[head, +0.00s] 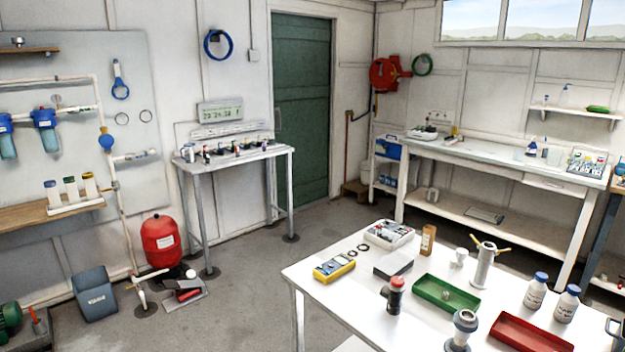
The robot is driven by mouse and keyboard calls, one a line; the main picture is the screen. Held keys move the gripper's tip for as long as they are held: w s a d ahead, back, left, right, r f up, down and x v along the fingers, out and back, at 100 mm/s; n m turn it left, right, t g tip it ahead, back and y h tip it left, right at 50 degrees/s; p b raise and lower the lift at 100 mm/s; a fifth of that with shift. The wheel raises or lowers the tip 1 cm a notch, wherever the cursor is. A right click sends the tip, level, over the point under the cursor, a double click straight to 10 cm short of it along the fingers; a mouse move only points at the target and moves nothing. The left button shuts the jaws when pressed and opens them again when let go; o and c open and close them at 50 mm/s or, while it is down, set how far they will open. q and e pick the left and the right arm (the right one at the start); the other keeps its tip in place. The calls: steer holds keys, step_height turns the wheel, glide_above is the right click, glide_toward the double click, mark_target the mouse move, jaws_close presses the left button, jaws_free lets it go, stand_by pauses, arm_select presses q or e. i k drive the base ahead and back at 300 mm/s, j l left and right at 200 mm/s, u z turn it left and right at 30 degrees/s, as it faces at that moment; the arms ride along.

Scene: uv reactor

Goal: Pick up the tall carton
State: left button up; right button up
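A tall, narrow brown-orange carton (428,240) with a pale label stands upright at the back of the white table (345,310) in the lower right of the head view. It is between a white case (388,234) on its left and a small white fitting (460,257) on its right. Its front face shows and nothing covers it.
A grey cylinder with yellow handles (485,265), a green tray (425,297), a dark-topped box (393,265) and a yellow meter (334,267) stand near the carton. A dark bottle (395,296) and two white bottles stand nearer. Open floor (250,290) lies left of the table.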

mark_target(428, 232)
steer(key=i+j+u, duration=0.25)
steer(key=i+u, duration=0.25)
steer(key=i+j+u, duration=0.25)
steer(key=i+u, duration=0.15)
steer(key=i, duration=0.6)
steer(key=i+u, duration=0.4)
steer(key=i, duration=0.6)
steer(key=i+l+z, duration=0.15)
steer(key=i+z, duration=0.75)
steer(key=i+j+z, duration=0.1)
steer(key=i+z, duration=0.35)
steer(key=i+j+z, duration=0.25)
steer(key=z, duration=0.15)
steer(key=i+z, duration=0.2)
steer(key=z, duration=0.25)
steer(key=i+z, duration=0.15)
steer(key=z, duration=0.3)
steer(key=i+z, duration=0.2)
steer(key=z, duration=0.2)
steer(key=i+j+z, duration=0.15)
steer(key=z, duration=0.3)
steer(key=i+j+z, duration=0.1)
steer(key=j+z, duration=0.15)
steer(key=z, duration=0.2)
